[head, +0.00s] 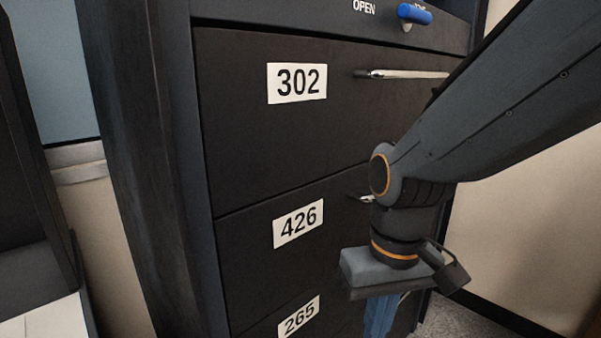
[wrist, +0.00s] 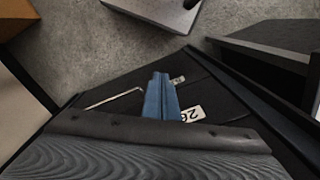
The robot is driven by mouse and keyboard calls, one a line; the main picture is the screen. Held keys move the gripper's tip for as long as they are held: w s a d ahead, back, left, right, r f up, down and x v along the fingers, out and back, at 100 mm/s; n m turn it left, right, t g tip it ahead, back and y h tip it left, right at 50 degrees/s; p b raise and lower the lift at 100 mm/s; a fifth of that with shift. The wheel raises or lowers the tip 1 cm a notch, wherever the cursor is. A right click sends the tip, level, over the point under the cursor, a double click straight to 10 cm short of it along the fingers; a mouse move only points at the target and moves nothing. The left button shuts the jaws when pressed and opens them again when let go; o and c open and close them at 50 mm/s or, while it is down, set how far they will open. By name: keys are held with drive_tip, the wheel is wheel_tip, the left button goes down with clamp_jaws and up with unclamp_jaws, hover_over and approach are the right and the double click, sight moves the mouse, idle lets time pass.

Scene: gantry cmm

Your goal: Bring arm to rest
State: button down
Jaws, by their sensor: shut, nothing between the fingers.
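My gripper (head: 380,316) hangs at the end of my dark arm, pointing down, in front of the black drawer cabinet (head: 235,150). In the head view its blue fingers run out of the bottom of the picture. The wrist view shows the blue fingers of my gripper (wrist: 160,82) together, with nothing between them. The fingers appear apart from the drawer fronts, though the exact gap is hard to judge.
The cabinet has drawers labelled 302 (head: 297,82), 426 (head: 298,224) and 265 (head: 299,317), with metal handles (head: 405,74). A blue lever (head: 414,14) is above. Grey floor (wrist: 90,50) is open in the wrist view; a grey block (wrist: 160,12) stands there.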

drive_tip(key=d+r+m+p, duration=0.2)
drive_tip(key=d+r+p, duration=0.6)
drive_tip(key=p, duration=0.6)
drive_tip(key=shift+m+h, duration=0.3)
drive_tip(key=c, duration=2.5)
unclamp_jaws()
drive_tip(key=shift+s+d, duration=0.1)
